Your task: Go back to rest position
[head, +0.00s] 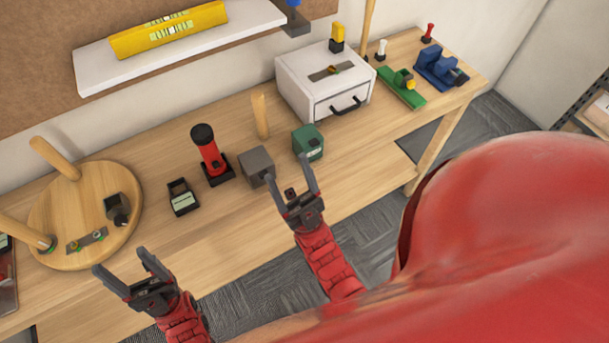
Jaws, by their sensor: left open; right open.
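My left gripper (124,268) is open and empty at the lower left of the head view. It hangs over the front part of the wooden workbench (225,240), in front of a round wooden board. My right gripper (291,178) is open, with its fingers pointing up in the picture. Its fingertips appear close to a grey cube (257,165) and a green box (308,142). I cannot tell whether they touch either one. Nothing shows between the fingers of either gripper.
The round board (45,225) has wooden pegs. A red and black flashlight-like tool (210,155) stands beside a small black device (182,197). A white drawer box (300,95) stands at the back, below a shelf (90,68) holding a yellow level (165,32). Green and blue tools lie at the far right.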

